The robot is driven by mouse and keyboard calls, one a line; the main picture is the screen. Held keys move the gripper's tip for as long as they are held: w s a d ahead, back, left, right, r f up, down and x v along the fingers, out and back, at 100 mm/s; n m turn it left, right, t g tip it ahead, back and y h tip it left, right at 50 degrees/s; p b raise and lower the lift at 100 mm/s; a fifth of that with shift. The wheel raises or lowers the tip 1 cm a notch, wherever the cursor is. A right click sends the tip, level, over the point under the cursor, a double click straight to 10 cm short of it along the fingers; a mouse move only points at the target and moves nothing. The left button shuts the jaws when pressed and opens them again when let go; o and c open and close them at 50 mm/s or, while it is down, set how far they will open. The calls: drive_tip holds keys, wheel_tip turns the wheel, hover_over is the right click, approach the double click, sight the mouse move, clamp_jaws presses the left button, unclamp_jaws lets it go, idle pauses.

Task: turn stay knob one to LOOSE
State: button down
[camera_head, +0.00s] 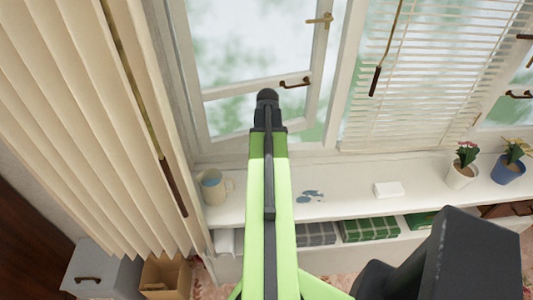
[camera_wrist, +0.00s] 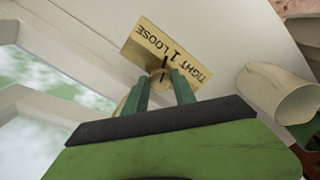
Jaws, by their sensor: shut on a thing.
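In the wrist view a brass plate (camera_wrist: 143,36) reads "TIGHT 1 LOOSE", its lettering turned nearly upside down. A small round brass stay knob (camera_wrist: 159,76) with a dark pointer line sits at the plate's lower edge. The line points up towards the plate, roughly between the two words; its exact setting is hard to tell. My gripper (camera_wrist: 160,84) has its two green fingers shut on the knob, one on each side. In the head view my gripper (camera_head: 267,97) reaches the bottom of the open window; the arm hides the plate and knob there.
A white block (camera_head: 388,189) and two potted plants (camera_head: 462,170) stand to the right. Pleated curtains (camera_head: 80,110) hang at the left.

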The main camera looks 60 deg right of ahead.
drive_tip(key=n, duration=0.4)
drive_tip(key=shift+n, duration=1.8)
drive_tip(key=c, duration=1)
unclamp_jaws()
drive_tip(key=shift+r+p, duration=0.5)
drive_tip(key=shift+p, duration=0.05)
wheel_tip(320, 180, up, 16)
drive_tip(key=p, duration=1.6)
drive_tip(key=shift+r, duration=0.25)
